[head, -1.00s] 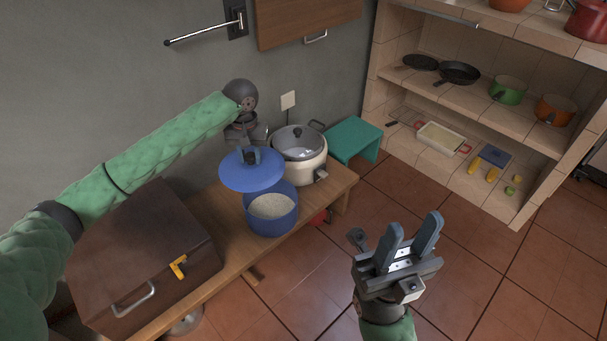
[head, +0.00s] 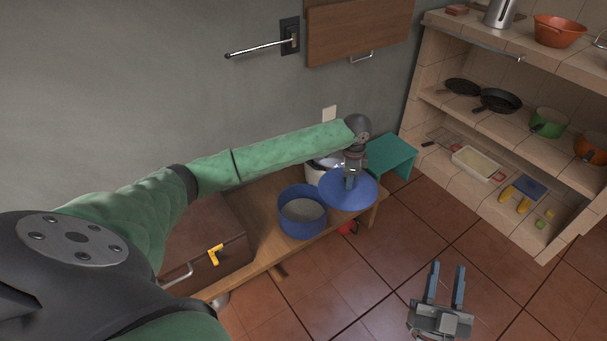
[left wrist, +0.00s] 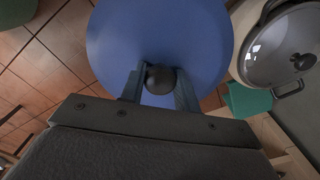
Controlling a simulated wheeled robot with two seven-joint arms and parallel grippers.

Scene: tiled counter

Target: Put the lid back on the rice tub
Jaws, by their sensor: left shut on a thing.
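The rice tub (head: 303,222) is a round blue tub on the wooden bench, open at the top, with pale rice (head: 303,210) inside. The blue round lid (head: 345,196) is to the right of the tub, roughly level and above the bench's right end. My left gripper (head: 350,180) is shut on the lid's dark knob (left wrist: 160,79). The lid (left wrist: 160,35) fills the upper middle of the left wrist view; the tub is not visible there. My right gripper (head: 444,287) is open and empty over the floor at the lower right.
A rice cooker (head: 318,172) with a glass lid (left wrist: 285,45) stands behind the held lid, partly hidden by my left arm. A brown box (head: 215,240) with a yellow latch is left of the tub. A teal stool (head: 390,155) and tiled shelves (head: 490,125) are to the right.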

